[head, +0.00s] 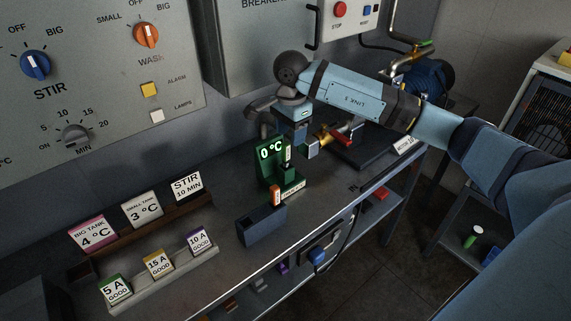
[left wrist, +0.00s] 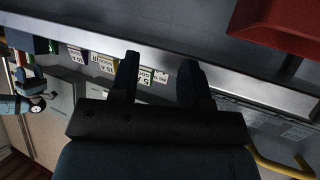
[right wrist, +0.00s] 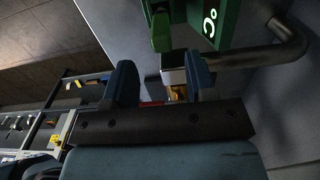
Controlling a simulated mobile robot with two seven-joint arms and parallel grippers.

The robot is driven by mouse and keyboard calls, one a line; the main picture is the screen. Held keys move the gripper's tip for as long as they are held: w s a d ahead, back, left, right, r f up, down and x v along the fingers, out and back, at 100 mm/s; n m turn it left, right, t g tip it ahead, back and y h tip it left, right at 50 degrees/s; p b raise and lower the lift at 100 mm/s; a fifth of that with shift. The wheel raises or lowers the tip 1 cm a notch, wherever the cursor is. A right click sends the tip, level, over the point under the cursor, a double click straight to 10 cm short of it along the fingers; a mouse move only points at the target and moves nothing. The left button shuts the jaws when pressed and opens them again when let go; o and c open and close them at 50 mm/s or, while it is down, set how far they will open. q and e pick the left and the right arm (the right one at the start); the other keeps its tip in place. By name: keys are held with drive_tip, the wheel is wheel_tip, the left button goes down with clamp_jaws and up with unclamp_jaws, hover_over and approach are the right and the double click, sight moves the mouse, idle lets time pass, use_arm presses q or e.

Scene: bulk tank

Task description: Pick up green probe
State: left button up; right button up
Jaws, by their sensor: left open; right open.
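A green stand (head: 268,160) with a lit 0 °C display stands on the bench at centre. A slim green piece with a pale label (head: 288,156), seemingly the green probe, is at its right side. In the right wrist view a green piece (right wrist: 161,30) shows beyond the fingertips, beside the green display housing (right wrist: 213,22). My right gripper (head: 303,142) is open and empty, just right of the stand and apart from it; its fingers also show in the right wrist view (right wrist: 162,75). My left gripper (left wrist: 160,72) is open and empty, outside the head view.
An orange-labelled piece (head: 277,195) and a dark blue box (head: 262,226) are in front of the stand. A brass valve with a red handle (head: 337,136) is close right of my right gripper. Label blocks (head: 158,264) stand at left. A metal pipe (right wrist: 265,58) runs near the display.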

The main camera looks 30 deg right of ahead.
sight(286, 153)
drive_tip(key=f, duration=0.3)
drive_tip(key=a+f+b, duration=0.1)
drive_tip(key=f, duration=0.2)
drive_tip(key=shift+w+a+f, duration=0.15)
drive_tip(key=shift+f, duration=0.3)
clamp_jaws()
drive_tip(key=shift+r, duration=0.1)
wheel_tip(286, 153, up, 20)
drive_tip(key=p, duration=0.2)
drive_tip(key=shift+p, duration=0.3)
